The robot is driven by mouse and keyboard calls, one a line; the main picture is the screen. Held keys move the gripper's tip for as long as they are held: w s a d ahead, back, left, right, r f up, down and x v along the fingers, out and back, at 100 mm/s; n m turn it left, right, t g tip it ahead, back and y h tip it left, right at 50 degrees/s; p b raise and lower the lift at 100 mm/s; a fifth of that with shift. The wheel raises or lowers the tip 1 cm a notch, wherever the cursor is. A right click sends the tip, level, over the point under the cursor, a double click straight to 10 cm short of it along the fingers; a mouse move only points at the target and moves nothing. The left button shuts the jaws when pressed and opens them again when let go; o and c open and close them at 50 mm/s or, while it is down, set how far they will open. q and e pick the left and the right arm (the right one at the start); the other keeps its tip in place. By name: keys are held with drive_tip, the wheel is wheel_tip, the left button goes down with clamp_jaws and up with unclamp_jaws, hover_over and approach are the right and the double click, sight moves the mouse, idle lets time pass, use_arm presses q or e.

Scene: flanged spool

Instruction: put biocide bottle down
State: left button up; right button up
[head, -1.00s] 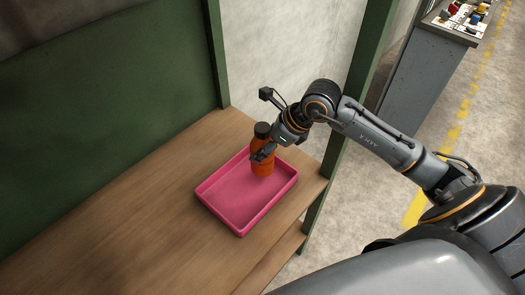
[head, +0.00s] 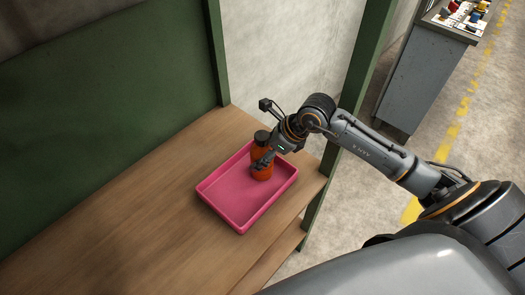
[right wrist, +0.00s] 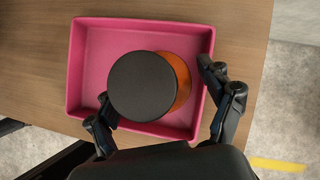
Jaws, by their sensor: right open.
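The biocide bottle (head: 262,173) is orange with a black cap. It stands upright in the back right part of a pink tray (head: 216,210) on the wooden bench. In the right wrist view the round cap of the bottle (right wrist: 141,86) is seen from above and hides most of the body. My right gripper (head: 263,160) is open, with its fingers on either side of the bottle. In the right wrist view a gap shows between the right finger and the bottle; contact at the left finger is unclear. My left gripper is not in view.
The wooden bench (head: 135,215) is bare to the left of the tray. A green post (head: 345,130) rises at the bench's right edge, close behind my right arm. A green panel (head: 100,95) stands along the back. A grey cabinet (head: 410,85) stands farther off.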

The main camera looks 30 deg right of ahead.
drive_tip(key=shift+r, duration=0.15)
drive_tip(key=shift+d+r, duration=0.15)
drive_tip(key=shift+r, duration=0.05)
drive_tip(key=b+v, duration=0.1)
drive_tip(key=v, duration=1)
drive_tip(key=shift+r, duration=0.25)
drive_tip(key=shift+s, duration=0.15)
